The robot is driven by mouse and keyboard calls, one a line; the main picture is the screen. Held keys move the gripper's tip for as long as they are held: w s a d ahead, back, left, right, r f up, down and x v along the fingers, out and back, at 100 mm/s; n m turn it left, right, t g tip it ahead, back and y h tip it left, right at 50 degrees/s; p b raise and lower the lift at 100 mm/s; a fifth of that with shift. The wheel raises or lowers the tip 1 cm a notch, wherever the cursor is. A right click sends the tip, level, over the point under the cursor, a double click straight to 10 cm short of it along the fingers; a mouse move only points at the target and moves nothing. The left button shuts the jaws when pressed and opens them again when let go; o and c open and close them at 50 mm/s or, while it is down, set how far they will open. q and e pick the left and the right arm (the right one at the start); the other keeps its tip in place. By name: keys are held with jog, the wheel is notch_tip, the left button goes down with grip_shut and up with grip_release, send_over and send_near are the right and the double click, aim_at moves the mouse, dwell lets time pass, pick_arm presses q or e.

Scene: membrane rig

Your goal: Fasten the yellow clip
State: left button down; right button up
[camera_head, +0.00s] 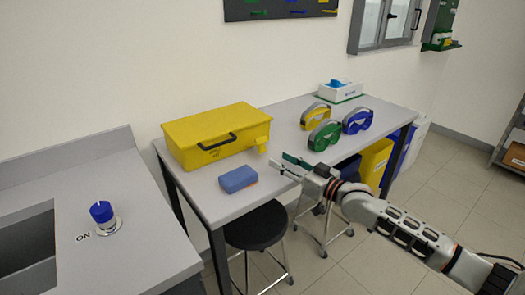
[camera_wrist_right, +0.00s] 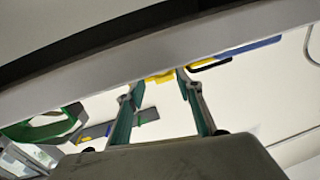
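The yellow clip (camera_head: 262,143) appears as a small yellow piece at the right end of the yellow box (camera_head: 215,137). The box is closed, with a black handle on its front. I cannot tell whether the clip is latched. My right gripper (camera_head: 280,163) is in front and slightly right of the clip, apart from it. In the right wrist view its two fingers (camera_wrist_right: 155,90) are spread with nothing held between them. A small yellow piece (camera_wrist_right: 160,77) shows between the fingertips there, but I cannot tell what it is. My left gripper is not in view.
A blue block (camera_head: 238,179) lies on the table (camera_head: 208,198) in front of the box. Yellow (camera_head: 315,116), green (camera_head: 325,135) and blue goggles (camera_head: 357,121) sit to the right. A black stool (camera_head: 258,226) stands below. A blue knob (camera_head: 101,211) is on the left counter.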

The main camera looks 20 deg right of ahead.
aim_at(267, 162)
jog(key=shift+b+x, duration=0.55)
jog(key=shift+x, duration=2.95)
grip_shut()
